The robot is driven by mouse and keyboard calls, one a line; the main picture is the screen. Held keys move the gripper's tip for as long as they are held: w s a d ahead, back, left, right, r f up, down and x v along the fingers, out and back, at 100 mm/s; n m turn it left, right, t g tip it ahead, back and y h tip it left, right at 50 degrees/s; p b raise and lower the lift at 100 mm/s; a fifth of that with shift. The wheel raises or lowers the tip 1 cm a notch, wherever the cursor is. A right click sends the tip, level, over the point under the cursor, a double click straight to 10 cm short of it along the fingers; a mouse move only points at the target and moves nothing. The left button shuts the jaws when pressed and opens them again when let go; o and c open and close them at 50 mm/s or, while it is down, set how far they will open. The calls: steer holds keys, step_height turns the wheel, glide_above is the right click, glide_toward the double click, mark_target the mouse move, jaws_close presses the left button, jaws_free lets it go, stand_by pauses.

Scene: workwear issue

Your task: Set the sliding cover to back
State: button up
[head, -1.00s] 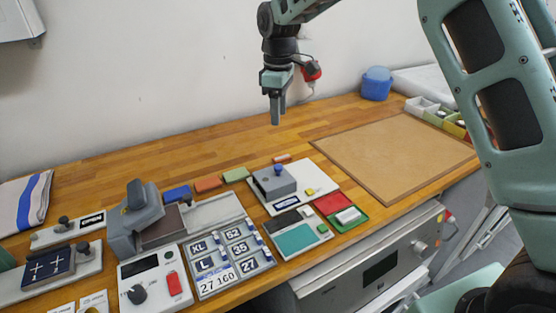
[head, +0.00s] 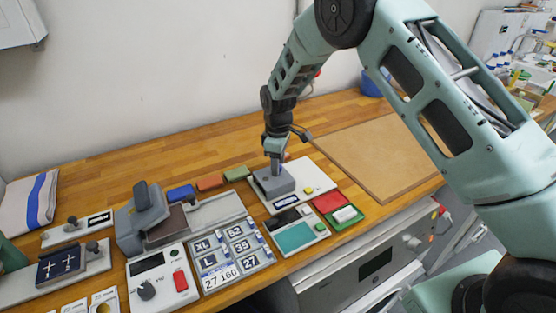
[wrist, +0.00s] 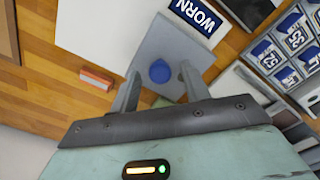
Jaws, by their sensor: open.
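The sliding cover (head: 272,183) is a grey block on a white base plate (head: 318,180), at its left part in the head view. In the wrist view the grey cover (wrist: 160,45) carries a round blue knob (wrist: 160,71). A label reading WORN (wrist: 196,14) shows on the plate beside the cover. My gripper (head: 277,170) is over the cover. In the wrist view its two fingers are apart, one on each side of the knob; I cannot tell if they touch it. The knob is hidden behind my gripper in the head view.
A yellow button (head: 308,190) is on the same plate. An orange-red block (wrist: 96,78) lies close to the plate. A device with a teal panel (head: 295,237) and a red and green tray (head: 330,203) stand in front. A brown board (head: 380,155) lies to the right.

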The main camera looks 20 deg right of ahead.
steer(key=shift+f, duration=0.15)
jaws_close()
steer(key=d, duration=0.4)
steer(key=w+d+b, duration=0.1)
steer(key=d, duration=0.3)
steer(key=w+d+b, duration=0.1)
steer(key=d, duration=0.2)
steer(key=shift+w+d, duration=0.2)
steer(key=shift+d, duration=0.2)
jaws_free()
steer(key=shift+d, duration=0.15)
